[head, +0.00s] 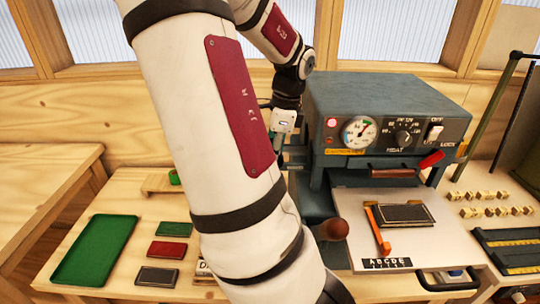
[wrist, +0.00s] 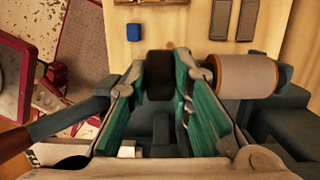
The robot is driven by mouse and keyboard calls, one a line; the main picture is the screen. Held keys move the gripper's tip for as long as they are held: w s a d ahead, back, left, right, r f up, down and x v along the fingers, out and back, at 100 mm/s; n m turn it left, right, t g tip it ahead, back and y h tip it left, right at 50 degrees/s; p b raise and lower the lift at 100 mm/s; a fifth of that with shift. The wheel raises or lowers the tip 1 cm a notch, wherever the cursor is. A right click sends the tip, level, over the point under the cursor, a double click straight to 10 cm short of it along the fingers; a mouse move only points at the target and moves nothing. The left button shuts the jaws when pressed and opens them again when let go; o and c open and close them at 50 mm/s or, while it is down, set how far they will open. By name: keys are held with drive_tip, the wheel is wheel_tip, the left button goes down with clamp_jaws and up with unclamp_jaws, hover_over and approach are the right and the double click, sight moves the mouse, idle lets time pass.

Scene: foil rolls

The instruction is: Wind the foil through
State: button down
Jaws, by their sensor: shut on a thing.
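In the wrist view, my gripper (wrist: 159,76) has its two green fingers closed on either side of a short black cylinder (wrist: 160,75), which looks like a knob. Just right of it is a roll (wrist: 247,76) with a pale grey wrap and copper-coloured ends, apart from the held part. In the head view, the dark green-grey press (head: 385,98) has a lit red lamp, a round dial (head: 359,133) and a HEAT knob (head: 403,138). My arm runs down to the press's left side there. The fingers and the roll are hidden or too small to tell in that view.
A pale plate (head: 350,200) in front of the press bears a dark framed block (head: 404,214) and an orange-handled tool (head: 377,231). A wooden knob (head: 333,229) stands left of it. A green tray (head: 95,250) and several coloured pads lie left. Brass pieces (head: 490,211) lie right.

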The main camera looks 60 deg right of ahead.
drive_tip(key=shift+s+t+b, duration=0.1)
drive_tip(key=shift+t+b, duration=0.25)
drive_tip(key=shift+t, duration=0.15)
drive_tip(key=c, duration=1.4)
unclamp_jaws()
drive_tip(key=shift+c, duration=0.2)
drive_tip(key=shift+r, duration=0.1)
drive_tip(key=v, duration=1.1)
drive_tip(key=shift+s+d+r, duration=0.15)
drive_tip(key=shift+d+r, duration=0.2)
drive_tip(key=shift+y, duration=0.3)
